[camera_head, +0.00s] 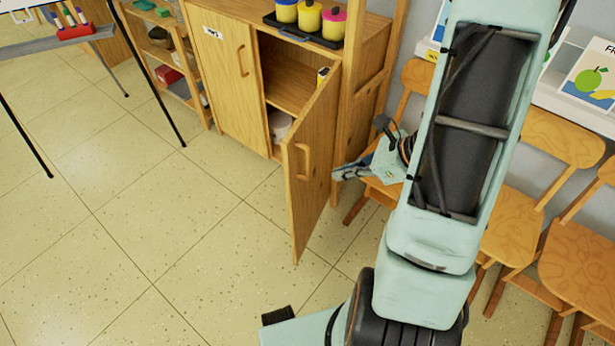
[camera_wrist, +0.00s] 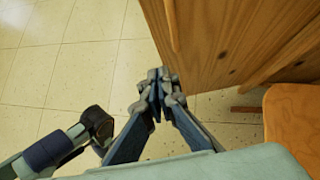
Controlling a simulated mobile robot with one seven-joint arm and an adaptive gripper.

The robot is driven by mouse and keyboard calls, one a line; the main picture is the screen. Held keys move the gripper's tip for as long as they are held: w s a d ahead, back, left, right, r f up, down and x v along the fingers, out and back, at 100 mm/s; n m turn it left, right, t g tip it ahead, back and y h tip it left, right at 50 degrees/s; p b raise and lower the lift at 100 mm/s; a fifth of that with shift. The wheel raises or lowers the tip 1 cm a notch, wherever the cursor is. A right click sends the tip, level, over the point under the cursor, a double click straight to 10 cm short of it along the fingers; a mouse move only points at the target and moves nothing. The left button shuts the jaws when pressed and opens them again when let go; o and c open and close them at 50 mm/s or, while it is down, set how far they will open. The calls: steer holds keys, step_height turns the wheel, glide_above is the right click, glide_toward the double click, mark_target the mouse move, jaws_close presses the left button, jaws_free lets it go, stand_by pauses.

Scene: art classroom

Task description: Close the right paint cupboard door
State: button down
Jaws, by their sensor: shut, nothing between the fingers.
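The paint cupboard (camera_head: 226,80) is light wood, with its left door shut. Its right door (camera_head: 313,165) stands open, swung out toward the camera, with a wooden handle (camera_head: 304,161) on its outer face. My gripper (camera_head: 340,173) is shut and empty, just right of the open door, on the handle side. In the wrist view my gripper (camera_wrist: 160,78) has its fingertips together close to a wooden panel (camera_wrist: 215,45), apparently the door; I cannot tell whether they touch it. Inside the open half a shelf (camera_head: 287,92) and a white container (camera_head: 279,124) show.
A black tray (camera_head: 320,37) with several paint pots sits on the cupboard top. Wooden chairs (camera_head: 512,217) stand to the right, one close behind my gripper. A low open shelf (camera_head: 163,55) and an easel stand left. The tiled floor (camera_head: 150,240) before the cupboard is clear.

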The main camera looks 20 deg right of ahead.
mark_target(291, 179)
steer(key=x, duration=0.4)
steer(key=b+x, duration=0.1)
steer(key=x, duration=0.2)
steer(key=a+r+b+x, duration=0.1)
steer(key=x, duration=0.3)
steer(key=shift+w+a+f, duration=0.15)
steer(key=shift+w+a, duration=0.05)
steer(key=shift+w, duration=0.35)
steer(key=shift+w+a, duration=0.5)
steer(key=shift+a, duration=0.1)
